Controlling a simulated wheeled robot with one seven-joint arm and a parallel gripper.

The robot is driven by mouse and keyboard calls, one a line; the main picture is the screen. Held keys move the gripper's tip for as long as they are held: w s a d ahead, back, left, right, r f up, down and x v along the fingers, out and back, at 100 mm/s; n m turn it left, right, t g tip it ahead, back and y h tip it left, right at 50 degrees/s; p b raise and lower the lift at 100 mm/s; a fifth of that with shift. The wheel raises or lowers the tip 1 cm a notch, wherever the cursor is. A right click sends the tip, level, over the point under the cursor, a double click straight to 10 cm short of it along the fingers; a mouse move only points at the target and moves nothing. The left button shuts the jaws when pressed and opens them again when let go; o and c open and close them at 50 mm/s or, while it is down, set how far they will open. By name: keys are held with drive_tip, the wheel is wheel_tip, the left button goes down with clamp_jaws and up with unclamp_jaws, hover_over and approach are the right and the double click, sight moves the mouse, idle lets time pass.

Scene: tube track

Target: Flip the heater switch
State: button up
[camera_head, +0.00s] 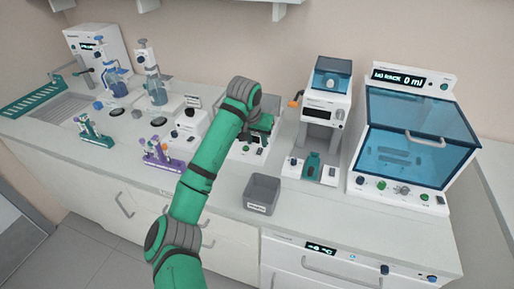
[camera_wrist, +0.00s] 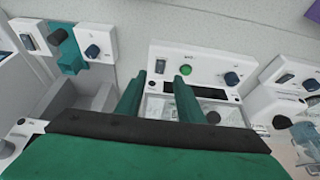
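A low white device (camera_wrist: 205,73) with a front panel lies under my gripper in the wrist view. The panel carries a small dark switch (camera_wrist: 160,66), a lit green button (camera_wrist: 185,70) and a dark blue knob (camera_wrist: 231,79). Its label is too small to read, so I cannot confirm it is the heater. In the head view the white device (camera_head: 248,154) is partly hidden by my arm. My gripper (camera_wrist: 159,84) is open, its two green fingers apart over the panel near the dark switch. Nothing shows gripped between them. Contact with the switch cannot be told.
A grey bin (camera_head: 262,193) stands in front on the counter. A white machine (camera_head: 322,110) with an orange handle and a blue-lidded cabinet (camera_head: 415,140) stand to the right. Purple (camera_head: 160,157) and green (camera_head: 93,133) racks stand left. Another white control panel (camera_wrist: 93,48) is close by.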

sight(260, 151)
drive_tip(key=shift+x, duration=3.15)
